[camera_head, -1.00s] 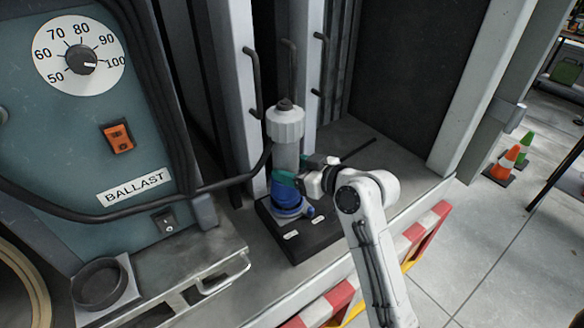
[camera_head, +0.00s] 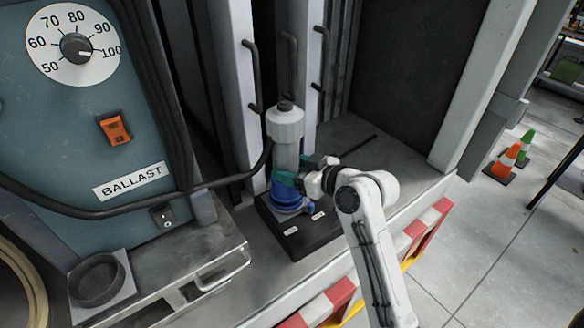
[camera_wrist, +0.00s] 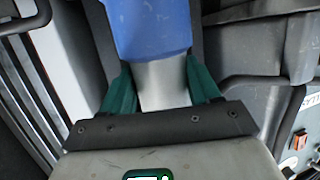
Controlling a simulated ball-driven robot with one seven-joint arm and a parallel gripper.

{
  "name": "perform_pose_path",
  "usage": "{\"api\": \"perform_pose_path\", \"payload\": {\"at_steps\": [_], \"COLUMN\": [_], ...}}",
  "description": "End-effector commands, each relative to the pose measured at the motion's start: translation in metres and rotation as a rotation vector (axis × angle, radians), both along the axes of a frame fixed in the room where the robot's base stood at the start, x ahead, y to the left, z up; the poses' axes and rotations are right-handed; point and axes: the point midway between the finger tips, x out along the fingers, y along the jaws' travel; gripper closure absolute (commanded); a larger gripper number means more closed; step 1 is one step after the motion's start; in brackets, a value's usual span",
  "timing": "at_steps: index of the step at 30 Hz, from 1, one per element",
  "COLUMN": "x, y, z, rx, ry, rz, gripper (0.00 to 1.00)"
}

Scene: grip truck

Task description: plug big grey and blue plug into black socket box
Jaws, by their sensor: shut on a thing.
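The big grey and blue plug (camera_head: 286,157) stands upright, its blue end down at the black socket box (camera_head: 298,240) on the grey ledge. I cannot tell how deep its lower end sits in the socket. My gripper (camera_head: 287,180) reaches in from the right and is shut on the plug just above the blue part. In the wrist view the green fingers (camera_wrist: 161,88) press both sides of the plug's grey body, with the blue part (camera_wrist: 152,28) beyond them. The far side of the plug is hidden.
A blue-grey ballast panel (camera_head: 70,130) with a dial and orange switch stands at the left, with a black cable running from it towards the plug. Vertical handles are behind the plug. A red and white barrier (camera_head: 330,300) lines the ledge's front edge. Traffic cones (camera_head: 505,163) stand at the right.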

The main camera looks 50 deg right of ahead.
Motion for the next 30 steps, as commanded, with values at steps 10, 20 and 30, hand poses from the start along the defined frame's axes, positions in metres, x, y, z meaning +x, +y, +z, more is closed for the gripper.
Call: {"api": "perform_pose_path", "payload": {"at_steps": [10, 20, 30], "x": [0.0002, 0.0003, 0.0001], "y": [0.0000, 0.0000, 0.0001], "z": [-0.0045, -0.0068, -0.0080], "rx": [-0.001, -0.001, 0.000], "ry": [-0.004, -0.003, -0.001], "rz": [-0.001, 0.000, 0.000], "gripper": [0.94, 0.27, 0.09]}}
